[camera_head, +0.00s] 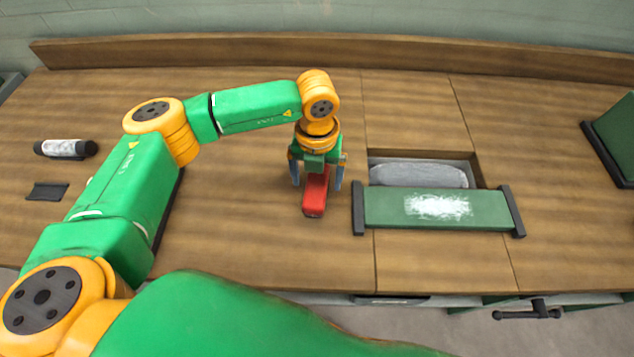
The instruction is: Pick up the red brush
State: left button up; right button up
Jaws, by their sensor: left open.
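The red brush (314,198) lies on the wooden table near the middle, its long side pointing toward me. My left gripper (317,184) is above it, pointing down, with one finger on each side of the brush. The fingers are open and stand apart from the red body as far as I can see. The far part of the brush is hidden under the gripper. My right gripper is not in the head view.
A green board with dark end bars (385,208) and a white patch lies right of the brush, before a recess holding a grey lump (418,174). A dark roller (50,148) and dark plate (46,191) lie at left. A green-black object (611,140) stands far right.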

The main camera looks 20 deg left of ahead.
pick_arm(q)
jog(key=shift+s+f, duration=0.1)
jog(key=shift+f, duration=1)
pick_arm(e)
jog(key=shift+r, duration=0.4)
pick_arm(q)
grip_shut()
jog(key=shift+r+b, duration=0.5)
jog(key=shift+r, duration=1)
jog(key=s+r, duration=0.1)
jog(key=s+d+r+b, duration=0.1)
jog(key=d+r+b, duration=0.1)
jog(key=r, duration=0.1)
jog(key=shift+s, duration=0.4)
jog(key=s+d+r+b, duration=0.3)
jog(key=s+d+r, duration=0.2)
jog(key=s, duration=0.4)
jog(key=shift+r, duration=0.55)
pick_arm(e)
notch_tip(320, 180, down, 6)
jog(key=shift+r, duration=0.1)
pick_arm(q)
jog(key=shift+d, duration=0.1)
